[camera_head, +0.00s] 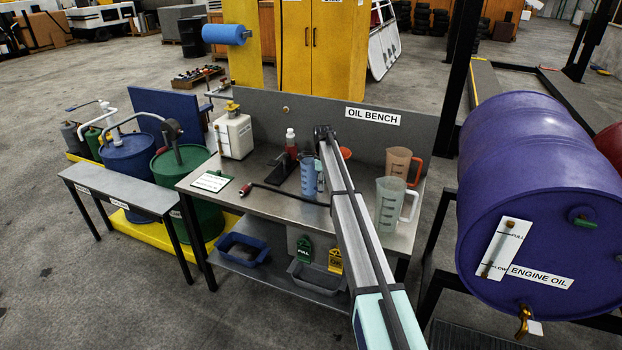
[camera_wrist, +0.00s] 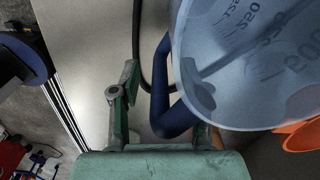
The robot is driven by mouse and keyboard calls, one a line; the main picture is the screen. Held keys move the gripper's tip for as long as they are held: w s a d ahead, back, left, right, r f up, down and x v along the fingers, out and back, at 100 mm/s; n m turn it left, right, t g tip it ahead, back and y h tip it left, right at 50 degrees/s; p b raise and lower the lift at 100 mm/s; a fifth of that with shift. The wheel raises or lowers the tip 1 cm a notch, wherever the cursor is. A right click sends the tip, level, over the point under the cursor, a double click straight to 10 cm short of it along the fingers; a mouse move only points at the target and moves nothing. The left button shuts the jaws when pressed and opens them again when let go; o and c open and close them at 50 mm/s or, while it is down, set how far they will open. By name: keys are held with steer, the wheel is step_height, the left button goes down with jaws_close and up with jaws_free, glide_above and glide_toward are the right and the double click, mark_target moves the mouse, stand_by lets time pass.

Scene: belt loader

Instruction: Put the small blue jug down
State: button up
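The small blue jug (camera_head: 308,176) appears upright on the steel bench (camera_head: 268,205), near its middle, in the head view. In the wrist view its translucent body (camera_wrist: 245,75), with dark volume marks, fills the upper right. Its dark blue handle (camera_wrist: 172,120) lies between the fingers of my gripper (camera_wrist: 163,112). The left finger stands clear of the handle with a visible gap. The right finger is partly hidden by the jug, and any contact there is unclear. In the head view my arm hides most of the gripper.
An orange jug (camera_head: 402,165) and a clear jug (camera_head: 390,204) stand right of my arm. A red-tipped hose nozzle (camera_head: 246,188), a clipboard (camera_head: 212,182) and a white canister (camera_head: 233,135) are to the left. The bench's front centre looks fairly clear.

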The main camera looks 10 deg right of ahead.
jaws_close()
